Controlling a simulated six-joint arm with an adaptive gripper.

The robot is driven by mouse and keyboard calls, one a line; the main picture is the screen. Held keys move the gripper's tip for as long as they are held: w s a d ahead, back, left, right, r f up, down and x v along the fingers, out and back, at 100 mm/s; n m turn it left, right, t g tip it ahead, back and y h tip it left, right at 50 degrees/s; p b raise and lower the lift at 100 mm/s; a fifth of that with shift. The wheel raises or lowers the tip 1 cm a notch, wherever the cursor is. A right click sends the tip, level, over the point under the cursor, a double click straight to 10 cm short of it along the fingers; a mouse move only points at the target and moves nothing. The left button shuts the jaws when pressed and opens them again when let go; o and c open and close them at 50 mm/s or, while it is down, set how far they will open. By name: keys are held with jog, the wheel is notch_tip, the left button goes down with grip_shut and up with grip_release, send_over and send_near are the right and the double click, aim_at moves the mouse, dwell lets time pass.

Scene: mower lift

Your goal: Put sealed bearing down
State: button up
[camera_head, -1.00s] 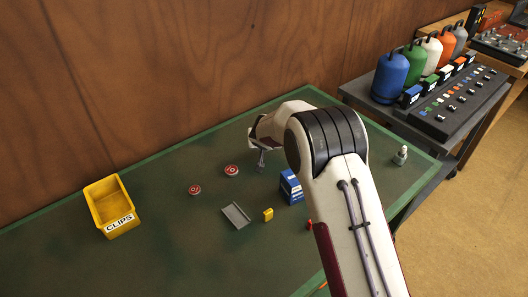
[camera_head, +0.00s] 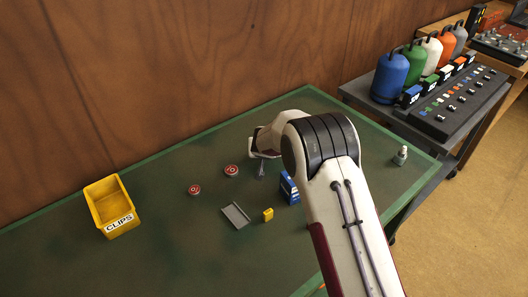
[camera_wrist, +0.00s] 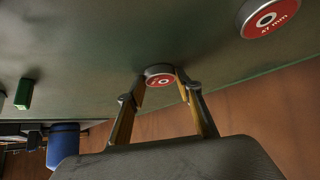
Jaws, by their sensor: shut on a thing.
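My gripper (camera_wrist: 160,80) is shut on a small round bearing (camera_wrist: 159,70) with a red face and grey rim, which I take to be the sealed bearing. In the head view my gripper (camera_head: 261,171) is small and partly behind my arm, and the held bearing cannot be made out there. Whether it touches the green bench top is unclear. Two other red-faced discs lie on the bench to the left, a nearer one (camera_head: 194,190) and a farther one (camera_head: 231,170). A disc marked 47 mm (camera_wrist: 268,19) shows in the wrist view.
A yellow CLIPS bin (camera_head: 110,205) stands at the left. A grey metal plate (camera_head: 235,215), a small yellow item (camera_head: 268,214) and a blue box (camera_head: 288,188) lie near my arm. A small bottle (camera_head: 400,155) stands at the right. The wooden wall (camera_head: 200,60) backs the bench.

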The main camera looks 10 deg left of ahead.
jog(key=o, duration=1.2)
jog(key=shift+s+r, duration=0.2)
jog(key=shift+r, duration=0.2)
jog(key=shift+v, duration=5.6)
